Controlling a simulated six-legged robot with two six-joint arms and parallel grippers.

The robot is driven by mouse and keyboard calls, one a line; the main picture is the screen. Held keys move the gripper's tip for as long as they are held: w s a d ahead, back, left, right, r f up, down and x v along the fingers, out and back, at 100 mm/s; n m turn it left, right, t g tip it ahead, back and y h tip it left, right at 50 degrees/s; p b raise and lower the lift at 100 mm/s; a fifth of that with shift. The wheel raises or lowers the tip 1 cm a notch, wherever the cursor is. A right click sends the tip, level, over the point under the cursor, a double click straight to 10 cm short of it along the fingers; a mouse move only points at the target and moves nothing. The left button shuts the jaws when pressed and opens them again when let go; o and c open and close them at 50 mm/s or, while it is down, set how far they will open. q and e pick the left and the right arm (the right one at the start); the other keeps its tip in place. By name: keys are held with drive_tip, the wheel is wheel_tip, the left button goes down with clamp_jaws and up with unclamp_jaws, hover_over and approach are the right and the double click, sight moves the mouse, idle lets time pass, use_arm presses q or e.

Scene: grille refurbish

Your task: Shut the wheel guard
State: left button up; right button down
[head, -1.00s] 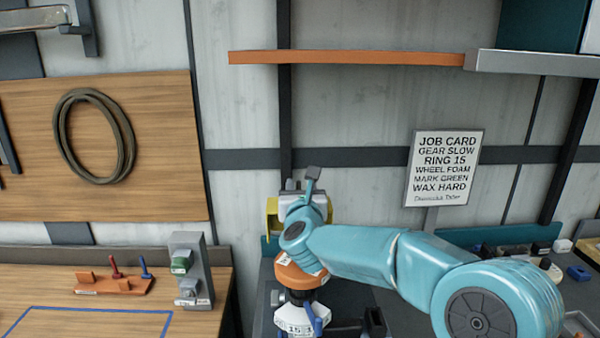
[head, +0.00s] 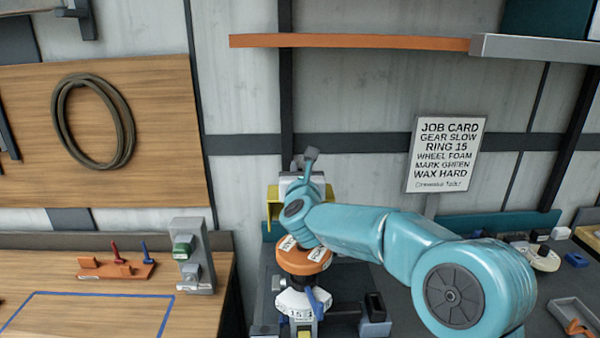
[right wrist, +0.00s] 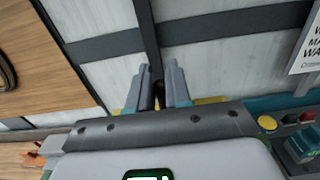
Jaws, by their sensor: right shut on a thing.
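The yellow wheel guard (head: 272,207) stands at the back of the grey bench, below the wall's dark beam. My right wrist covers most of it in the head view, so its angle is hard to tell. Bits of yellow (right wrist: 211,100) show beside the fingers in the right wrist view. My right gripper (right wrist: 159,78) is at the guard, its fingers close together on a small dark part (right wrist: 158,94), which looks like the guard's handle. In the head view my own wrist hides the fingertips. My left gripper is in neither view.
An orange round housing (head: 303,259) and a white dial marked 15 (head: 300,302) stand just in front, below my wrist. A grey switch block (head: 192,255) is on the wooden bench at left. Small items and a tray (head: 572,318) lie at right. An orange shelf (head: 350,41) is above.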

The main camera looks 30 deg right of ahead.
drive_tip(key=b+v, duration=0.4)
drive_tip(key=v, duration=0.2)
drive_tip(key=shift+s+r, duration=0.1)
drive_tip(key=shift+s, duration=0.05)
drive_tip(key=c, duration=1.2)
unclamp_jaws()
drive_tip(key=shift+o, duration=0.3)
drive_tip(key=shift+a, duration=0.1)
drive_tip(key=b+v, duration=0.4)
drive_tip(key=v, duration=1.2)
drive_tip(key=shift+s, duration=0.25)
